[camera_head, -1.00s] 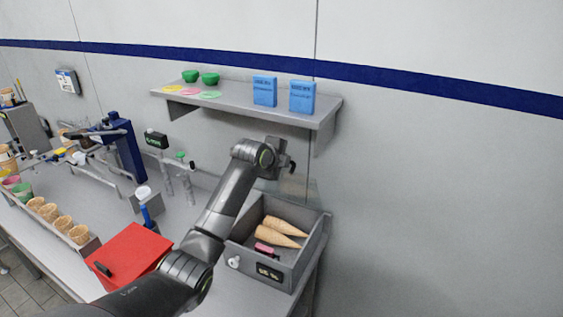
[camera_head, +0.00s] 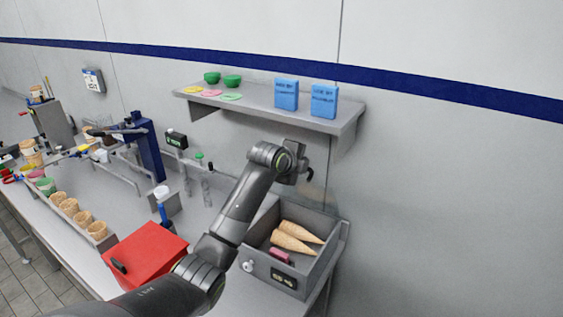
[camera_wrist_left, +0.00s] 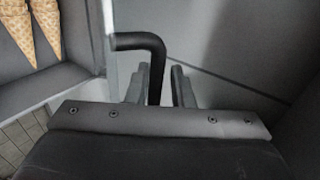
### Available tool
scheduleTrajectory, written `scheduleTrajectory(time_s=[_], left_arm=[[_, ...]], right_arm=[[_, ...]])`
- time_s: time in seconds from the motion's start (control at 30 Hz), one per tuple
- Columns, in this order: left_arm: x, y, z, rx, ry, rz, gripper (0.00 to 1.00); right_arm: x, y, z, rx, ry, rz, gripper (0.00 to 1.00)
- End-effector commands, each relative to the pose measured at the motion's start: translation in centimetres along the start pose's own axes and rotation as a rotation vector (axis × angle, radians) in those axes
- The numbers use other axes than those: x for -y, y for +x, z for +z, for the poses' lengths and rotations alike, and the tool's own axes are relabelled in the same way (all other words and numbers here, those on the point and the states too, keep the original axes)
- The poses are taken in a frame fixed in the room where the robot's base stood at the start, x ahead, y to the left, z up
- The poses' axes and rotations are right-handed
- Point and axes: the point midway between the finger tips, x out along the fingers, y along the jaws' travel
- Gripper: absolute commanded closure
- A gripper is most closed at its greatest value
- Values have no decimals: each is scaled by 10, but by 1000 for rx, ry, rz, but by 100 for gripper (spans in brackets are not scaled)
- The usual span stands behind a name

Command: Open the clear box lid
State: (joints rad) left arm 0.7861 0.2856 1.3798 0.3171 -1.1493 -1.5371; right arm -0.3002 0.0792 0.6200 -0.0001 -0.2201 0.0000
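The grey box (camera_head: 325,262) stands at the table's right end, its top uncovered in the head view, with cones (camera_head: 293,243) inside. The clear lid (camera_head: 316,193) shows only faintly behind the box and seems tipped up. In the left wrist view its pale edge (camera_wrist_left: 110,35) runs upright, with a bent black handle (camera_wrist_left: 155,60) sticking out from it. My left gripper (camera_head: 307,174) is above the box's back side. In the wrist view its two fingers (camera_wrist_left: 160,82) stand on either side of the handle, with a gap on the right finger's side. My right gripper is out of view.
A shelf (camera_head: 265,100) with blue cartons (camera_head: 287,94) and green bowls (camera_head: 232,81) hangs on the wall above my gripper. A red box (camera_head: 145,257) stands left of the grey box. The wall is close behind.

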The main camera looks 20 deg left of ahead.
Motion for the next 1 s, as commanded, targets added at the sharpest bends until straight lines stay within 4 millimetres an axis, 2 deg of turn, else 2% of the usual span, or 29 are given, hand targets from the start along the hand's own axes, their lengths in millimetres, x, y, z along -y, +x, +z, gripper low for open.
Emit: scheduleTrajectory(time_s=[0.37, 0.8, 1.0], left_arm=[[2, -58, 1, 3, 6, -13, 80], [0, -136, 0, 4, 7, -13, 80], [2, -158, 0, 4, 5, -13, 80]], right_arm=[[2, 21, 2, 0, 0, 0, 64], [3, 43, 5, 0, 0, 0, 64], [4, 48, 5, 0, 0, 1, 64]])
